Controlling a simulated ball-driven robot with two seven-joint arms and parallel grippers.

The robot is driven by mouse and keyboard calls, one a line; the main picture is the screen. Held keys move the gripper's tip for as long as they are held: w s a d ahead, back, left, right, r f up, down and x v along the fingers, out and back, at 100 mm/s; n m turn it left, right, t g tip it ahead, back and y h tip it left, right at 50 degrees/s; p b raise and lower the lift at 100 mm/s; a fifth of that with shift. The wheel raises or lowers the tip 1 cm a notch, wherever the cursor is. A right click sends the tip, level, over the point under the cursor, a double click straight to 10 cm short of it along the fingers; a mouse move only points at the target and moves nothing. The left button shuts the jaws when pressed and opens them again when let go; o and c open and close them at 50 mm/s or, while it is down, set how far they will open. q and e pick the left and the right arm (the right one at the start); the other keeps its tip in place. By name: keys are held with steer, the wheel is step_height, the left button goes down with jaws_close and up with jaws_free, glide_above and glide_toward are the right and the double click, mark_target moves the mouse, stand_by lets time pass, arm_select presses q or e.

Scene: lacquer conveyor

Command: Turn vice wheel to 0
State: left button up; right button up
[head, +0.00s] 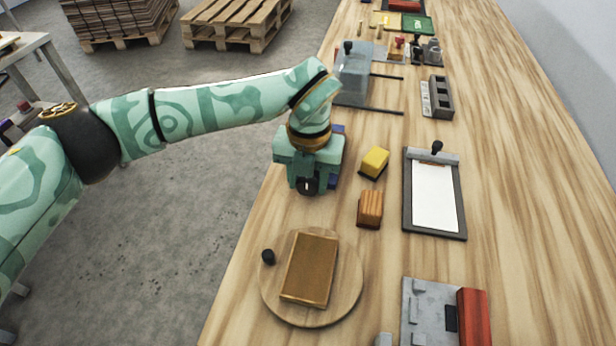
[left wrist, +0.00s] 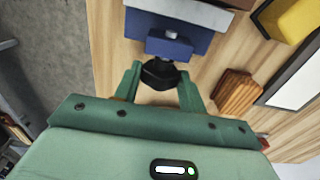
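The vice is blue and shows in the left wrist view (left wrist: 170,40), with a grey screw end facing my gripper. Its black wheel (left wrist: 160,74) sits between the fingers of my left gripper (left wrist: 161,82). The fingers stand apart on either side of the wheel; I cannot tell if they touch it. In the head view my left gripper (head: 307,183) hides most of the vice (head: 337,130), with blue edges showing behind it. Any marks on the wheel are too small to read. My right gripper is not in view.
On the wooden bench, a yellow block (head: 374,162) and an orange-brown block (head: 370,208) lie right of the gripper. A round board (head: 350,290) with a brown block is nearer, a clipboard (head: 408,200) farther right. Pallets (head: 236,22) stand on the floor.

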arm_select(q)
steer(key=shift+c, duration=0.5)
steer(key=shift+r+h, duration=0.1)
steer(key=shift+h, duration=0.2)
steer(key=h+p, duration=0.2)
steer(key=shift+a+g+h, duration=0.3)
steer(key=shift+a+h, duration=0.05)
steer(key=shift+h, duration=0.05)
steer(key=shift+w+a+f+h, duration=0.1)
steer(key=shift+w+f+h, duration=0.1)
steer(key=shift+h, duration=0.8)
steer(key=shift+a+g+h, duration=0.1)
steer(key=shift+g+h, duration=0.2)
steer(key=shift+h, duration=0.3)
